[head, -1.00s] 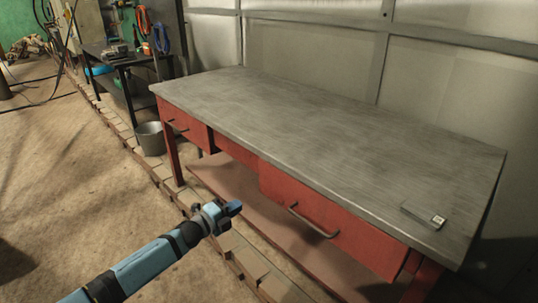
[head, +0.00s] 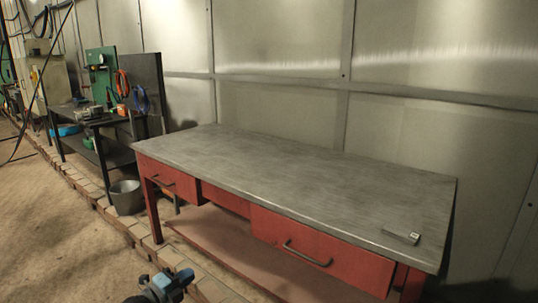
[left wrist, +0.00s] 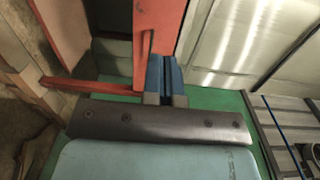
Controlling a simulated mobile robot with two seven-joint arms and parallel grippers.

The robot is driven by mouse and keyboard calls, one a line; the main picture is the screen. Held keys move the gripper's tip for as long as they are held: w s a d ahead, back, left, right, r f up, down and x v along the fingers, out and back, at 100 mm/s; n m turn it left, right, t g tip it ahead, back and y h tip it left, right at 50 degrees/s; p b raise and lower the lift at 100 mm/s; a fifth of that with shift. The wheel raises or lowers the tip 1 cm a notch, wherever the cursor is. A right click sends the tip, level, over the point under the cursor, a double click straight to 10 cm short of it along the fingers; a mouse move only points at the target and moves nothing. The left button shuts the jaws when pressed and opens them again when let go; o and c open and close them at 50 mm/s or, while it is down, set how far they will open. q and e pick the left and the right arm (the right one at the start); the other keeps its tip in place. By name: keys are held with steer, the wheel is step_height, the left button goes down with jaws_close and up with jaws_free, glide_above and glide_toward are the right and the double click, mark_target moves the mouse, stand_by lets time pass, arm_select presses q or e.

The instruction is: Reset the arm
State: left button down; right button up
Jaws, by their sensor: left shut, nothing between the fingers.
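My left gripper (head: 178,280) shows at the bottom edge of the head view, in front of the workbench's lower shelf. Most of its arm is below the picture. In the left wrist view its blue fingers (left wrist: 164,76) are together with nothing between them. A red beam-like surface (left wrist: 157,30) shows beyond the fingers; I cannot tell whether they touch it. My right gripper is in neither view.
A red workbench with a grey metal top (head: 290,185) stands against the panelled wall (head: 275,110). A small flat box (head: 401,235) lies on its right end. A bucket (head: 126,196) and a dark side table (head: 108,150) stand left. The floor at left is open.

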arm_select(q)
steer(key=a, duration=0.5)
steer(key=s+d+f+n+y, duration=0.15)
steer(key=s+f+n, duration=0.3)
steer(key=s, duration=0.45)
steer(key=s+d+f+n+y, duration=0.1)
steer(key=s+f+n+y, duration=0.3)
steer(key=s, duration=0.5)
steer(key=s+n+g+y, duration=0.3)
steer(key=s+n, duration=0.7)
steer(key=s, duration=1.2)
steer(key=w+d+r+n+h, duration=0.25)
steer(key=d+n, duration=0.25)
steer(key=d, duration=0.4)
step_height(320, 180, up, 17)
steer(key=s+a+y+p, duration=0.1)
steer(key=s+a+p, duration=0.1)
steer(key=p, duration=2.4)
steer(key=shift+s+r+m+y+p, duration=0.15)
steer(key=shift+r+m+y+p, duration=0.05)
steer(key=shift+m+y+p, duration=0.15)
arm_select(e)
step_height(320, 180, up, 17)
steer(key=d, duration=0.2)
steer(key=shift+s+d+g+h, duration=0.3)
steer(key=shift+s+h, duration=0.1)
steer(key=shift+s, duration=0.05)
